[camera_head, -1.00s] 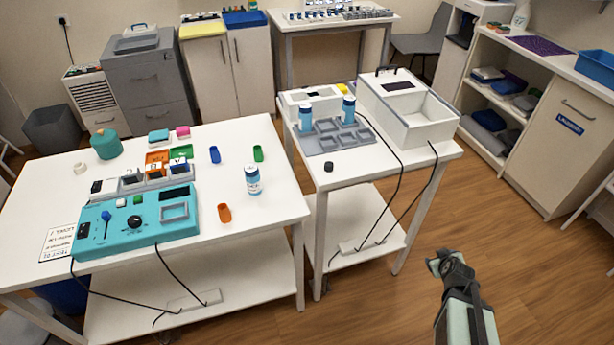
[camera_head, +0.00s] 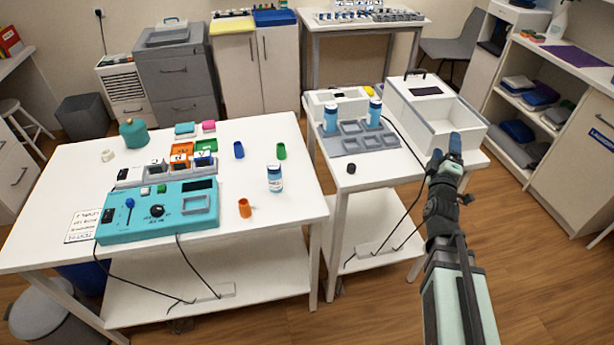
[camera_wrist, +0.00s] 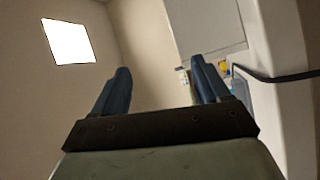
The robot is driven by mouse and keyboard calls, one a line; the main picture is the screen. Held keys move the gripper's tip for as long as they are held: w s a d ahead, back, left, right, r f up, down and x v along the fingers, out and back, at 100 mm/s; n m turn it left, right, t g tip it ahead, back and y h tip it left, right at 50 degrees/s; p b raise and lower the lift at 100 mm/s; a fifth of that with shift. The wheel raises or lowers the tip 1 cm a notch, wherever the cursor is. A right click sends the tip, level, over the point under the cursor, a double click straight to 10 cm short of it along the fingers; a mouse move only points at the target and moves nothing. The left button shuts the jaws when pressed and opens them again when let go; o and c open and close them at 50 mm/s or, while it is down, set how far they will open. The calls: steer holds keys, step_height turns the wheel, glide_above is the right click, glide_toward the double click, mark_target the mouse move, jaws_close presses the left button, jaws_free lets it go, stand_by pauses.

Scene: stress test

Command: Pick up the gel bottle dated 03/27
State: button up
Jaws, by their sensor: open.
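Three blue-and-white bottles show in the head view. One bottle (camera_head: 275,179) stands upright on the left table. Two more, a left one (camera_head: 331,120) and a right one (camera_head: 375,111), stand at the grey tray (camera_head: 350,147) on the right table. Dates on the labels are too small to read. My gripper (camera_head: 446,158) is in front of the white open box, right of the bottles and apart from them. In the wrist view my gripper (camera_wrist: 160,88) has its two blue fingers spread with nothing between them.
A white open-topped box (camera_head: 440,128) stands at the right table's right side. A teal control panel (camera_head: 157,210), an orange cup (camera_head: 244,208) and small coloured trays are on the left table (camera_head: 70,170). Black cables hang from the tables. A small black object (camera_head: 351,168) lies near the right table's front.

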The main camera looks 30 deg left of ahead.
steer(key=s+a+n+y, duration=0.2)
steer(key=s+a+n, duration=0.1)
steer(key=a, duration=0.5)
steer(key=s+a+n+g+y, duration=0.1)
steer(key=s+a+n+y, duration=0.2)
steer(key=a, duration=0.5)
steer(key=s+a+n+g+y, duration=0.1)
steer(key=s+a+n+y, duration=0.2)
steer(key=s+a, duration=0.3)
steer(key=shift+s+a+r+n, duration=0.15)
steer(key=shift+a+n, duration=0.25)
steer(key=shift+a, duration=0.4)
steer(key=shift+w+a+r+n, duration=0.15)
steer(key=shift+a+n, duration=0.25)
steer(key=shift+a, duration=0.35)
steer(key=s+a+f+n+g+y, duration=0.2)
steer(key=s+a+f+n+g, duration=0.25)
steer(key=s+n, duration=0.2)
steer(key=n+g, duration=0.4)
steer(key=n, duration=0.9)
glide_toward(277, 179)
steer(key=shift+y, duration=0.3)
steer(key=x, duration=0.4)
steer(key=shift+w+a, duration=0.2)
steer(key=shift+w, duration=0.3)
steer(key=shift+s+a+f, duration=0.1)
steer(key=shift+a+f, duration=0.05)
steer(key=shift+a, duration=0.05)
steer(key=shift+x, duration=3.65)
steer(key=shift+c, duration=0.4)
